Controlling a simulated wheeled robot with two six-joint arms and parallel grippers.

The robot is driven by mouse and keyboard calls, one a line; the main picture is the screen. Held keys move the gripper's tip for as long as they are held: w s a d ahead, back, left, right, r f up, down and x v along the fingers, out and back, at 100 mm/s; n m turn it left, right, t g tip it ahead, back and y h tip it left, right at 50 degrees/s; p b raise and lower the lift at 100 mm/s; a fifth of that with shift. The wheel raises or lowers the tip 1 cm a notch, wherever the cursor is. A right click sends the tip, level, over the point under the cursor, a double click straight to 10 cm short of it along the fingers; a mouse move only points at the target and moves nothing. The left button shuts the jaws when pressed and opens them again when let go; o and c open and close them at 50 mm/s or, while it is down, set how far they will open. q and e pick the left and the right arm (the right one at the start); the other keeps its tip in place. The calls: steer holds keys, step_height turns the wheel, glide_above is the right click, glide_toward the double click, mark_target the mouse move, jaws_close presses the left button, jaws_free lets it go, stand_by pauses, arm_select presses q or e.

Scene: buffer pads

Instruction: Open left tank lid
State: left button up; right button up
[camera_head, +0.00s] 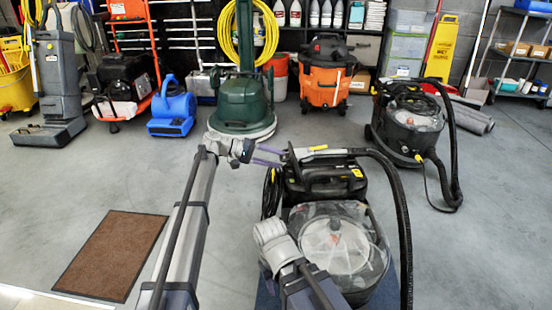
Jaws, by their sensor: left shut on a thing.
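A black cleaning machine (325,180) stands in front of me. A clear domed tank cover (338,240) with a round pale cap under it sits on its near part and looks closed. My left gripper (285,157) reaches in at the machine's upper left. Its purple fingers are shut on the end of a black bar (293,160) there; I cannot tell whether this bar belongs to a lid. A grey joint of my right arm shows left of the clear cover, but its fingers are not in view.
A black hose (402,225) curves down the machine's right side. A brown mat (112,255) lies on the floor at left. A green floor machine (243,103), a blue blower (172,106), an orange vacuum (326,75) and a black vacuum (408,122) stand behind. Floor between is clear.

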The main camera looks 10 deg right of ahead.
arm_select(q)
steer(key=shift+w, duration=0.1)
steer(key=p+v, duration=0.2)
steer(key=v, duration=0.5)
steer(key=shift+a+r+p, duration=0.15)
steer(key=shift+a+p, duration=0.2)
steer(key=shift+a, duration=0.05)
